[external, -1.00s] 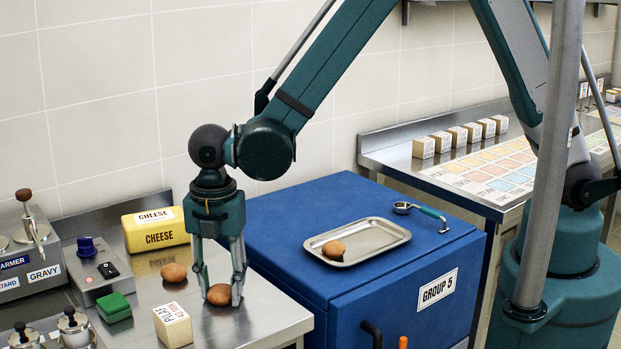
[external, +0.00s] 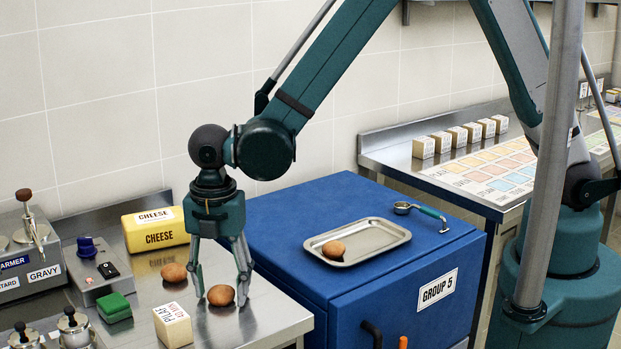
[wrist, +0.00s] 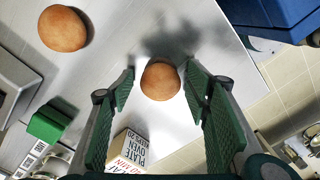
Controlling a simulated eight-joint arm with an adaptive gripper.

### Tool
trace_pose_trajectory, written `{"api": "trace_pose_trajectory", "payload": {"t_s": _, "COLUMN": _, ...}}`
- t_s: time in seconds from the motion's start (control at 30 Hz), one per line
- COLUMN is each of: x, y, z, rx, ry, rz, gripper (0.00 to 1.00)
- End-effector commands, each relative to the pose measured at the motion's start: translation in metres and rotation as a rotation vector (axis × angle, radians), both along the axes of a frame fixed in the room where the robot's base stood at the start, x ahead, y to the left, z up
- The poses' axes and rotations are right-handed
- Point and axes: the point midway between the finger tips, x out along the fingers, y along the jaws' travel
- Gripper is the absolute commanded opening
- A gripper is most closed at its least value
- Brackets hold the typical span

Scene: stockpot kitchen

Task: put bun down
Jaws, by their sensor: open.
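A brown bun (external: 221,295) rests on the steel counter near its right end. My gripper (external: 222,299) is above it with its fingers spread open on either side. In the wrist view the bun (wrist: 160,80) lies between the open fingertips (wrist: 160,82), with a gap on each side. A second bun (external: 174,272) lies on the counter to the left and also shows at the upper left of the wrist view (wrist: 63,28). A third bun (external: 333,249) sits in a metal tray (external: 380,249) on the blue cabinet.
A pilaf box (external: 173,326) and a green block (external: 114,308) stand to the left of my gripper. A yellow cheese block (external: 155,229) is behind. The blue cabinet (external: 290,225) is close on the right, with a scoop (external: 421,212) on top.

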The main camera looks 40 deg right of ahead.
Motion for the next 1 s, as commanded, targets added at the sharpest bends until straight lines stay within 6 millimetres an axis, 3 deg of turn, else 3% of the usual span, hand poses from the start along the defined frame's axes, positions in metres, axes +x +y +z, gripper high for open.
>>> {"api": "trace_pose_trajectory", "payload": {"t_s": 0.27, "x": 0.0, "y": 0.0, "z": 0.025, "rx": 0.0, "ry": 0.0, "rz": 0.0, "gripper": 0.48}}
{"api": "trace_pose_trajectory", "payload": {"t_s": 0.8, "x": 0.0, "y": 0.0, "z": 0.099, "rx": 0.0, "ry": 0.0, "rz": 0.0, "gripper": 0.48}}
{"api": "trace_pose_trajectory", "payload": {"t_s": 1.0, "x": 0.0, "y": 0.0, "z": 0.115, "rx": 0.0, "ry": 0.0, "rz": 0.0, "gripper": 0.48}}
